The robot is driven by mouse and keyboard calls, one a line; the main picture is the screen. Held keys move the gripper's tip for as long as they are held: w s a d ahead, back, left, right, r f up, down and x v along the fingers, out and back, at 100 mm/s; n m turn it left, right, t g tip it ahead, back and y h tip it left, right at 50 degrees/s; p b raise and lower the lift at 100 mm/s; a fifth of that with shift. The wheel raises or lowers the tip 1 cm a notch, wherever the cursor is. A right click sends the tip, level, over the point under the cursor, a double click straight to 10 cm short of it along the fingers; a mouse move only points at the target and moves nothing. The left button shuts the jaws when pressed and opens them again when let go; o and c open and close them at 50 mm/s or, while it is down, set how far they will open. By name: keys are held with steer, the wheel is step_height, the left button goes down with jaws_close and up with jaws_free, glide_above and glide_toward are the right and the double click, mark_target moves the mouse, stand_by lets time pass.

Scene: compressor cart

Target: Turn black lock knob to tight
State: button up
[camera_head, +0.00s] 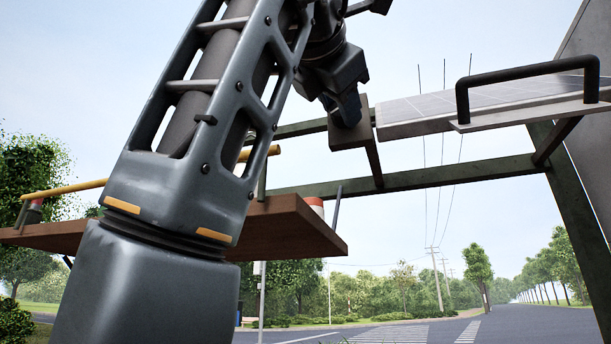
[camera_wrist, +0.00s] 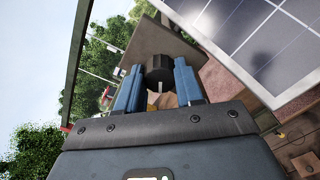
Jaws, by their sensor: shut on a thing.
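The black lock knob (camera_wrist: 159,68) is a dark round knob in the upper middle of the wrist view, in front of a brownish-grey plate (camera_wrist: 147,38). My gripper (camera_wrist: 159,82) has a blue finger on each side of the knob and is shut on it. A pale mark shows below the knob, between the fingers. In the head view my gripper (camera_head: 347,108) is at the small brown plate (camera_head: 352,133) beside the solar panel, and the knob itself is hidden there. I cannot read the knob's turn angle.
A solar panel (camera_head: 495,98) with a black handle (camera_head: 527,76) lies just right of my gripper. Green frame rails (camera_head: 420,175) run below. A brown shelf (camera_head: 290,230) with a yellow bar (camera_head: 70,188) is lower left. Open street lies beyond.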

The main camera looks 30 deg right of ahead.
steer(key=c, duration=0.4)
steer(key=shift+c, duration=0.2)
steer(key=m, duration=2.3)
steer(key=shift+f+m+b, duration=0.3)
steer(key=shift+m+b, duration=0.05)
steer(key=shift+m, duration=0.05)
steer(key=o, duration=1)
steer(key=shift+a+r, duration=0.1)
